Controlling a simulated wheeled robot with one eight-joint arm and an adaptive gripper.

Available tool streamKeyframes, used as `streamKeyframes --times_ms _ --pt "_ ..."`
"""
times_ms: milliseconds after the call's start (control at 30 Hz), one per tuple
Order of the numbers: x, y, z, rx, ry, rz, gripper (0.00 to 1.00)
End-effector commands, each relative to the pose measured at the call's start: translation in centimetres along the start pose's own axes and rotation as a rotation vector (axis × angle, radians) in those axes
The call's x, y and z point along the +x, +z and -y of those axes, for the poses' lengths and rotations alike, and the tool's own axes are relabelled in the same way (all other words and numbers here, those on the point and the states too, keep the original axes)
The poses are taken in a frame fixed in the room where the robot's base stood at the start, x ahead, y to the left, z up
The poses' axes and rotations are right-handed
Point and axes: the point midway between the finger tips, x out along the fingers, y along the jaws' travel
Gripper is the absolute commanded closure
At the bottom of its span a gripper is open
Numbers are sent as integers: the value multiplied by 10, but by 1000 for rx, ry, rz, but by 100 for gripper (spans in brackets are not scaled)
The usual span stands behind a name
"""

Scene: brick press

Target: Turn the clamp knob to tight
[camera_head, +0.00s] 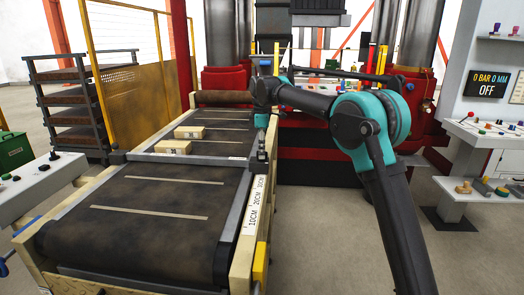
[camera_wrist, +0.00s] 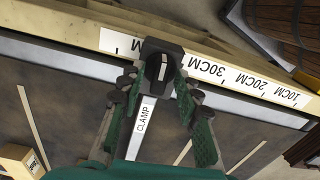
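The clamp knob (camera_wrist: 157,74) is black with a white pointer line and sits on a dark block on the conveyor's side rail. A white strip reading CLAMP (camera_wrist: 144,125) runs from it. In the wrist view the pointer lies nearly upright in the picture, tilted slightly. My gripper (camera_wrist: 160,84) has its green fingers spread, one on each side of the knob; whether the pads touch it I cannot tell. In the head view my gripper (camera_head: 262,121) hangs over the conveyor's right rail, and the knob is too small to make out clearly.
A ruler strip (camera_head: 254,205) marked in centimetres runs along the conveyor's right side. Two tan bricks (camera_head: 173,147) lie on the belt (camera_head: 150,205). The red press stands behind, a yellow mesh guard (camera_head: 130,80) at left.

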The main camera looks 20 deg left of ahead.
Motion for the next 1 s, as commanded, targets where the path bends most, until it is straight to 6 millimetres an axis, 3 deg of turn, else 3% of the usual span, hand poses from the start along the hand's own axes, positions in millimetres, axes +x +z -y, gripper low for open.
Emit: streamKeyframes --times_ms 33,233,667,1000 --pt "0 0 0 0 0 0 76" --pt "0 0 0 0 0 0 100" --pt "0 0 0 45 0 0 100" --pt "0 0 0 279 0 0 100"
